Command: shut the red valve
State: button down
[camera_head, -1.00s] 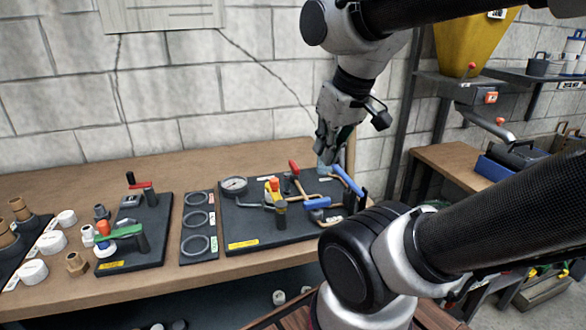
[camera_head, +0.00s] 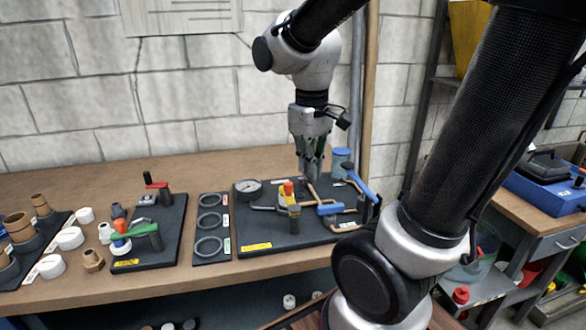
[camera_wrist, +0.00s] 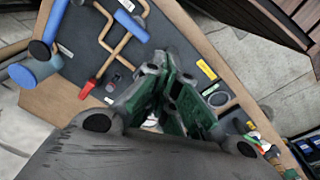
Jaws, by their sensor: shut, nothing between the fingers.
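The red valve handle (camera_wrist: 88,88) shows in the wrist view beside a copper pipe on the dark valve board (camera_wrist: 80,40). My gripper (camera_wrist: 176,76) is shut and empty, with the red handle to the left of its fingers and apart from them. In the head view my gripper (camera_head: 311,177) points down over the back of the valve board (camera_head: 262,228) and hides the red handle there. Whether the fingertips touch anything on the board cannot be told.
A yellow valve with an orange-red top (camera_head: 289,192) and blue handles (camera_head: 358,182) crowd the same board. A pressure gauge (camera_head: 248,188) sits at its left. A board (camera_head: 160,240) further left carries another red handle (camera_head: 157,185) and a green one. The wall stands close behind.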

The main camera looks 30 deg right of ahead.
jog(key=w+a+f+n+g+h, duration=0.1)
jog(key=w+f+n+h, duration=0.1)
jog(key=w, duration=0.4)
jog(key=w+a+f+n+g+h, duration=0.1)
jog(key=w+f+n+h, duration=0.1)
jog(key=w, duration=0.4)
jog(key=w+a+f+n+g+h, duration=0.1)
jog(key=w+f+n, duration=0.3)
jog(key=w, duration=0.3)
jog(key=shift+w+a+f+g+h, duration=0.1)
jog(key=shift+a+f+g+h, duration=0.1)
jog(key=shift+f, duration=0.25)
jog(key=shift+a+f+g+h, duration=0.2)
jog(key=shift+f, duration=0.25)
jog(key=w+n+h, duration=0.1)
jog(key=w, duration=0.2)
jog(key=shift+f+n, duration=0.15)
jog(key=shift+n, duration=0.25)
jog(key=w+r+n, duration=0.1)
jog(key=r, duration=0.1)
jog(key=w+d+r+n+h, duration=0.1)
jog(key=w+r+n, duration=0.1)
jog(key=shift+d+t, duration=0.1)
jog(key=shift+t, duration=0.3)
jog(key=shift+d, duration=0.1)
